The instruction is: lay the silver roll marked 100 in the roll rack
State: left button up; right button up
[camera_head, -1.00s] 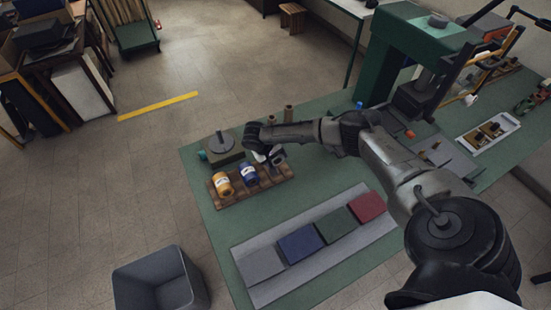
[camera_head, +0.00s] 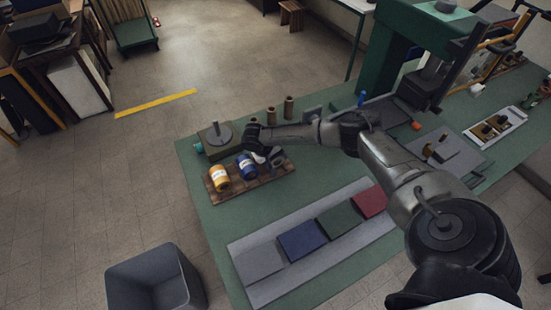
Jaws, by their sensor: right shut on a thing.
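The roll rack (camera_head: 222,195) is a brown wooden tray at the left end of the green bench. A gold roll (camera_head: 219,179) and a blue roll (camera_head: 246,167) lie side by side in it. My right gripper (camera_head: 270,157) is over the rack's right part, just right of the blue roll. It is shut on a small grey roll (camera_head: 278,157), which I take to be the silver one. Its mark cannot be read, and the gripper partly hides it. I cannot tell whether the roll touches the rack. My left gripper is out of view.
A dark block with a round post (camera_head: 222,133) stands behind the rack, near several brown spools (camera_head: 271,116). A grey board (camera_head: 290,262) with coloured covers lies in front. A green press (camera_head: 400,50) stands at the back right. A grey bin (camera_head: 155,280) is on the floor.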

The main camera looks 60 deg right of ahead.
jog(key=shift+s+d+f, duration=0.1)
jog(key=shift+s+f, duration=0.05)
jog(key=shift+f, duration=0.4)
jog(key=o, duration=0.9)
jog(key=shift+f, duration=0.15)
jog(key=shift+o, duration=0.8)
jog(key=p+v, duration=0.2)
jog(key=v, duration=1.3)
jog(key=shift+s+d, duration=0.1)
